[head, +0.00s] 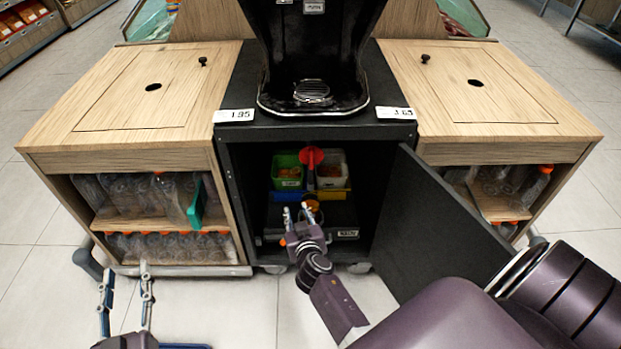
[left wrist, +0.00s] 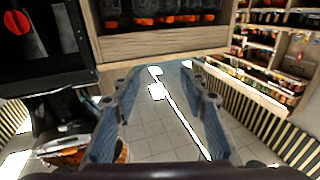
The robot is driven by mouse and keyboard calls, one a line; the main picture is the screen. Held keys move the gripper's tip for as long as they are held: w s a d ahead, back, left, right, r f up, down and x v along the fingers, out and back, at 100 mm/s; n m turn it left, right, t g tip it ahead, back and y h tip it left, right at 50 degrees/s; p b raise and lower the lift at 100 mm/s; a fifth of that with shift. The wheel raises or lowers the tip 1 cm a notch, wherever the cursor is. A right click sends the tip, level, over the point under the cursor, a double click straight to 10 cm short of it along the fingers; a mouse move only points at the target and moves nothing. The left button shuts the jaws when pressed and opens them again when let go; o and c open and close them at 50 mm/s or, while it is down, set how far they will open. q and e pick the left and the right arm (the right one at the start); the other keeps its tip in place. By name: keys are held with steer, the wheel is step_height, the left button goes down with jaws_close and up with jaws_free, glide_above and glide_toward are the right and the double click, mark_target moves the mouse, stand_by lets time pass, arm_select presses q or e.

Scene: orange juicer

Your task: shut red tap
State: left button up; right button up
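The red tap (head: 311,157) is inside the open black cabinet under the juicer, above and between two small bins. It also shows at the top left of the left wrist view (left wrist: 17,21). My right gripper (head: 299,213) is at the cabinet opening, below the tap and apart from it. Its fingers are spread, with nothing visibly held between them. My left gripper (head: 126,284) is low at the left, in front of the left wooden cabinet and far from the tap. In the left wrist view its two fingers (left wrist: 162,100) are wide apart and empty.
The black cabinet door (head: 435,225) stands open to the right, beside my right arm. A green bin (head: 287,172) and a white bin (head: 334,168) sit inside. Wooden cabinets with bottles (head: 135,195) flank both sides.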

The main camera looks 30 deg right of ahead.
mark_target(312, 157)
steer(key=w+d+r+m+t+h+b, duration=0.25)
steer(key=d+r+h+b, duration=0.35)
steer(key=r, duration=0.5)
steer(key=shift+m+y, duration=0.35)
steer(key=shift+y, duration=0.45)
steer(key=x, duration=0.7)
steer(key=shift+d+f+p, duration=0.15)
steer(key=shift+d+p, duration=0.2)
steer(key=shift+d, duration=0.05)
arm_select(q)
steer(key=s+r+t+h, duration=0.1)
steer(key=s+r+t, duration=0.1)
steer(key=r, duration=0.6)
steer(key=s+a+r+t, duration=0.1)
steer(key=s+r+t, duration=0.2)
steer(key=r, duration=0.5)
steer(key=shift+s+r+h, duration=0.25)
steer(key=shift+s+h, duration=0.15)
steer(key=shift+s, duration=0.25)
arm_select(e)
steer(key=shift+w+d, duration=0.2)
steer(key=shift+w, duration=0.1)
steer(key=shift+c, duration=0.6)
jaws_close()
